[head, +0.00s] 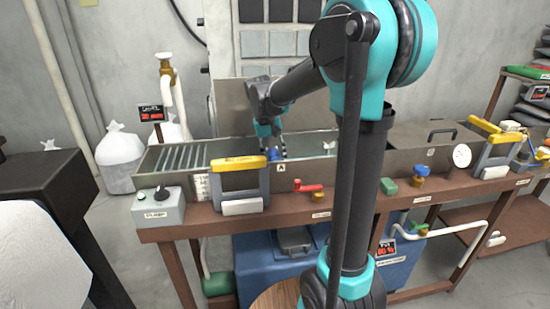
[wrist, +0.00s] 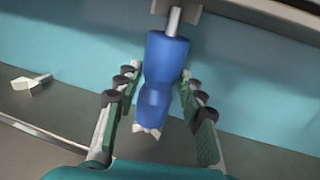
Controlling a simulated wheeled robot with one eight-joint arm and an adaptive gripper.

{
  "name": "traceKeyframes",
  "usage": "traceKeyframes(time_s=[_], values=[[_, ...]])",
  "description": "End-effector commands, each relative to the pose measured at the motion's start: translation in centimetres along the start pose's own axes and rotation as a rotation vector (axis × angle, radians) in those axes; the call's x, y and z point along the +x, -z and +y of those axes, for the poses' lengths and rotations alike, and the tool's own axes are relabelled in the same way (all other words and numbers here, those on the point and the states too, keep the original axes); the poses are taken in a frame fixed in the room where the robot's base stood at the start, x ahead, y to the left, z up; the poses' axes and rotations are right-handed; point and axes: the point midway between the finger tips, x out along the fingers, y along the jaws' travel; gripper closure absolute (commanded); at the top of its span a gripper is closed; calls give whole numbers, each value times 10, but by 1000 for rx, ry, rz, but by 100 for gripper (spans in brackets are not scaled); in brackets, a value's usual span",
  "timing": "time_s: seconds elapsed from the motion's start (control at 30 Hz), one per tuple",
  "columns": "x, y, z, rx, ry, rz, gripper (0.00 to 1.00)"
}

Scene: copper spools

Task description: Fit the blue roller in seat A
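The blue roller (wrist: 166,60) lies lengthwise up the middle of the wrist view. A metal shaft sticks out of its far end and meets a grey bracket (wrist: 189,14); I cannot tell whether it is seated. A pale jagged piece shows at the near end. My gripper (wrist: 160,77) has its fingers on both sides of the roller, with narrow gaps showing beside its waist. In the head view my gripper (head: 272,143) reaches down into the long metal trough, and part of the roller (head: 272,155) shows blue just behind the label A (head: 281,168).
The metal trough (head: 340,172) sits on a brown bench. A yellow-handled frame (head: 239,163) stands at its front left, with a red valve (head: 308,188) to the right. A small white fragment (wrist: 31,82) lies left in the wrist view. My arm hides the trough's middle.

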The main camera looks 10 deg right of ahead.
Motion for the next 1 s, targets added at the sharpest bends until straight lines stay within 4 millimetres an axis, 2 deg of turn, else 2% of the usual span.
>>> traceKeyframes(time_s=[0.03, 0.13, 0.53, 0.67, 1.0], values=[[0, 0, 0, 0, 0, 0, 52], [0, 0, 0, 0, 0, 0, 40], [-6, 0, 0, 0, 0, 0, 39], [-23, 0, 0, -1, 0, 0, 39], [-90, 0, 0, -1, 0, 0, 39]])
